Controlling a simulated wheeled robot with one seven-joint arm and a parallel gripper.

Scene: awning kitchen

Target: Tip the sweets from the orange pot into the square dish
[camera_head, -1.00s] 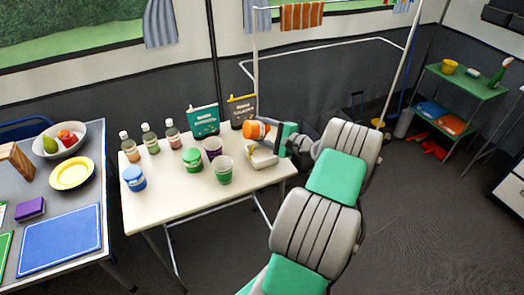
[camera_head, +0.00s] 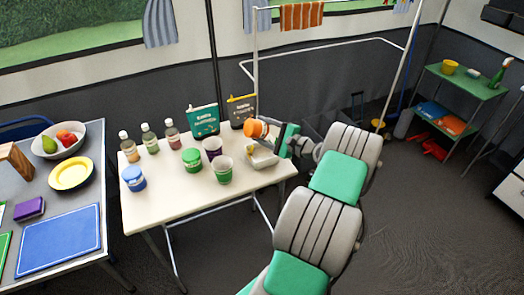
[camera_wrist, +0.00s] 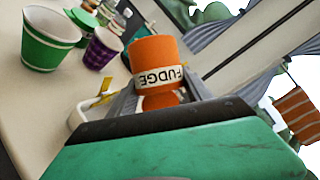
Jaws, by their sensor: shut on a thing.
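The orange pot (camera_head: 256,129) is held over the square dish (camera_head: 262,160) at the right end of the white table. In the wrist view the pot (camera_wrist: 153,58) carries a white band reading FUDGE, upside down in the picture. My gripper (camera_wrist: 158,98) is shut on the pot, one finger on each side. The pot is tilted; its inside is hidden in both views. The white dish is partly covered by the pot and gripper. Part of its pale rim (camera_wrist: 79,112) shows in the wrist view. I cannot make out any sweets.
Left of the dish stand a green cup (camera_head: 224,172), a purple cup (camera_head: 213,148), a green-lidded jar (camera_head: 192,160) and a blue jar (camera_head: 134,178). Several bottles (camera_head: 150,138) and two upright packets (camera_head: 203,120) stand behind. The table's front middle is clear.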

